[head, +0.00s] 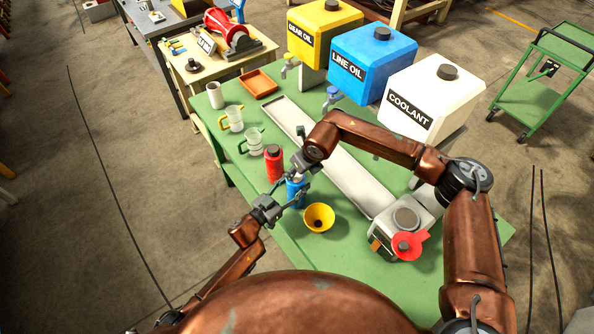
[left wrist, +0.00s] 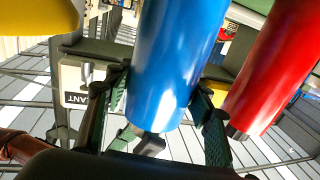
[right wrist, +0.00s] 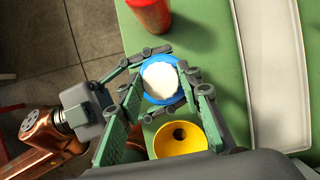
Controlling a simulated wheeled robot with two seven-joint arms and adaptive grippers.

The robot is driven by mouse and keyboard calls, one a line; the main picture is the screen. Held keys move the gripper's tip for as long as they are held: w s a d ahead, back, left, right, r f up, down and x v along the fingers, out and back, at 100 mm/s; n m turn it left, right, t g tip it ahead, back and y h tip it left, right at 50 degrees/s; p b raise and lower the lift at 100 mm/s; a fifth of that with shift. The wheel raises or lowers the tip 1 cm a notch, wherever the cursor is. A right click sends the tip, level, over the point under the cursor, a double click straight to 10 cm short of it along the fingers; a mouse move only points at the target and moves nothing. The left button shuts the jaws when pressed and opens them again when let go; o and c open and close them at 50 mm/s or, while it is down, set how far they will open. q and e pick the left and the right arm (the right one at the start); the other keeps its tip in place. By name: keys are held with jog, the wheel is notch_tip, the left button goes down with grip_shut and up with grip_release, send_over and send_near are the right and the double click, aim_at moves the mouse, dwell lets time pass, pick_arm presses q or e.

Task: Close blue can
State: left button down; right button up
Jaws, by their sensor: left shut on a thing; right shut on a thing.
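The blue can (head: 296,194) stands upright near the left edge of the green table. My left gripper (head: 289,197) is shut around its side; in the left wrist view the blue can (left wrist: 175,65) sits between both fingers. My right gripper (head: 298,174) is above the can. In the right wrist view its fingers close from either side on a round white cap (right wrist: 160,79) at the can's top, with the blue rim (right wrist: 153,98) showing around it. I cannot tell whether the cap is seated, and the fingers hide parts of the rim.
A red bottle (head: 273,164) stands just behind the can, and a yellow funnel (head: 319,217) lies close in front. Two clear jugs (head: 254,142) are farther back.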

jog(key=m+h, duration=0.1)
jog(key=m, duration=0.3)
jog(key=shift+s+a+m+t+h, duration=0.1)
jog(key=shift+a+m+t+h, duration=0.1)
jog(key=shift+m+t+h, duration=0.15)
jog(key=m+h, duration=0.1)
jog(key=m, duration=0.2)
jog(key=shift+a+m+t, duration=0.1)
jog(key=shift+m+t, duration=0.15)
jog(key=m+h, duration=0.1)
jog(key=m, duration=0.2)
jog(key=m+h, duration=0.1)
jog(key=m, duration=0.2)
jog(key=shift+h, duration=0.35)
jog(key=m, duration=0.2)
jog(key=m+g+h, duration=0.1)
jog(key=m+g, duration=0.1)
jog(key=m, duration=0.1)
jog(key=shift+w+a+m+h, duration=0.1)
jog(key=shift+w+m+h, duration=0.15)
jog(key=shift+m+h, duration=0.05)
jog(key=m+g, duration=0.1)
jog(key=m, duration=0.2)
jog(key=m+g, duration=0.1)
jog(key=m, duration=0.2)
jog(key=shift+g+h, duration=0.3)
jog(key=o, duration=0.8)
